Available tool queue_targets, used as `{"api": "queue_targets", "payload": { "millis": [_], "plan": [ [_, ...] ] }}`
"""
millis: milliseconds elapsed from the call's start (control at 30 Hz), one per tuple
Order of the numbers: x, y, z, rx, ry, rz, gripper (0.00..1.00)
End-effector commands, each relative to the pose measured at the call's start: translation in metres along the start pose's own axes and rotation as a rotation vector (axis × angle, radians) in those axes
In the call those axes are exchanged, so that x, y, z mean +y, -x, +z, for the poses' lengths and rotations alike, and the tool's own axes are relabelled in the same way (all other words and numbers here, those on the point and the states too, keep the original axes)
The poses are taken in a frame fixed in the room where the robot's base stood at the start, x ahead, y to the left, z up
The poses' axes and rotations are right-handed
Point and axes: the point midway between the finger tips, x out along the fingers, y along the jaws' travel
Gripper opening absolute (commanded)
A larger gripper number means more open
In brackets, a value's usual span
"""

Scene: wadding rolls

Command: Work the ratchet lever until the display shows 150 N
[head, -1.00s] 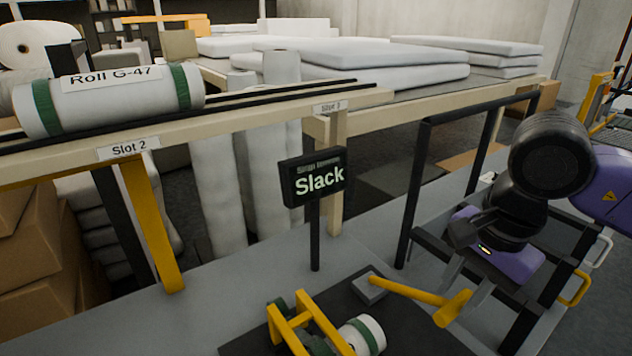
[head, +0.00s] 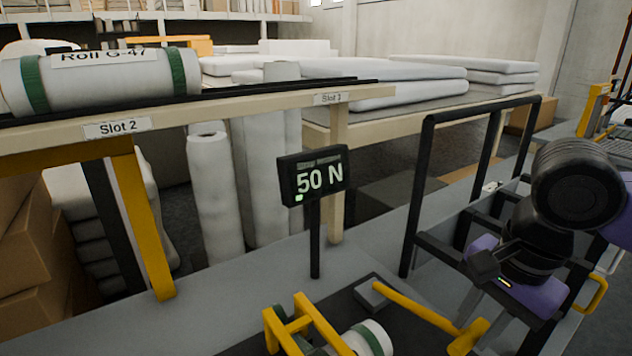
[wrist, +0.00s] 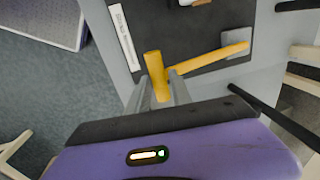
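The tension display (head: 313,176) on its black post reads 50 N, with a small green light lit at its lower left. The yellow ratchet lever (head: 412,305) runs from a grey block (head: 371,293) to a crossbar grip at its near right end. In the wrist view the lever (wrist: 210,59) shows with its grip upright between my fingers. My gripper (wrist: 158,92) has one finger on each side of the grip, close against it, and looks shut on it. In the head view my gripper (head: 478,308) is at the lever's near end, partly hidden by my wrist.
A yellow frame with a green-banded white roll (head: 368,339) is left of the lever. A black rail frame (head: 412,200) stands close to my arm. Roll G-47 (head: 100,80) lies on the rack by Slot 2. White rolls stand behind the display.

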Motion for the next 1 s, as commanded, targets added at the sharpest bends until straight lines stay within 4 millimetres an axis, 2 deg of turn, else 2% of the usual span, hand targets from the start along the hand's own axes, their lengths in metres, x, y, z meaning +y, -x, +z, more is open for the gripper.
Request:
{"api": "queue_targets", "payload": {
  "millis": [267, 500, 1000],
  "plan": [
    [0.009, -0.016, 0.000, -0.001, 0.000, 0.001, 0.24],
    [0.009, -0.012, 0.000, 0.000, 0.000, 0.002, 0.24],
    [-0.009, 0.022, -0.001, 0.001, 0.000, 0.002, 0.24]
  ]
}}
